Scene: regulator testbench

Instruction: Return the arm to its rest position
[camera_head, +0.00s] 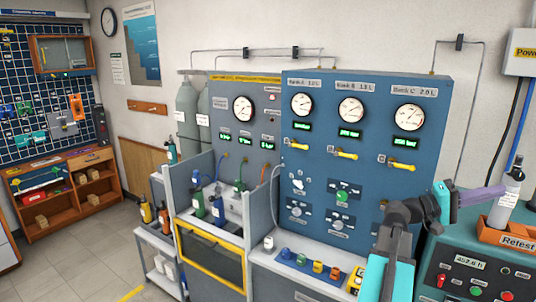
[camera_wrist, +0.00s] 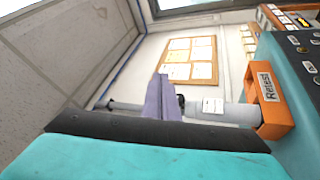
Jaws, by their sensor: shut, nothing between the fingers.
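My arm rises at the lower right of the head view. Its gripper (camera_head: 500,190) has purple fingers and points right, towards a grey gas cylinder (camera_head: 508,192) with a white label. In the wrist view the fingers of my gripper (camera_wrist: 160,80) are together with nothing between them. The same cylinder (camera_wrist: 230,112) shows beyond them, partly hidden by the fingers. I cannot tell whether fingers and cylinder touch. The cylinder stands in an orange holder (camera_head: 498,236) marked "Retest", which also shows in the wrist view (camera_wrist: 270,92).
A blue gauge panel (camera_head: 325,165) with yellow valve handles stands behind my arm. A teal console (camera_head: 455,255) with buttons lies below the gripper. A yellow-edged cabinet (camera_head: 212,255) and clear floor (camera_head: 90,265) are at left. A corkboard (camera_wrist: 190,60) hangs beyond the fingers.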

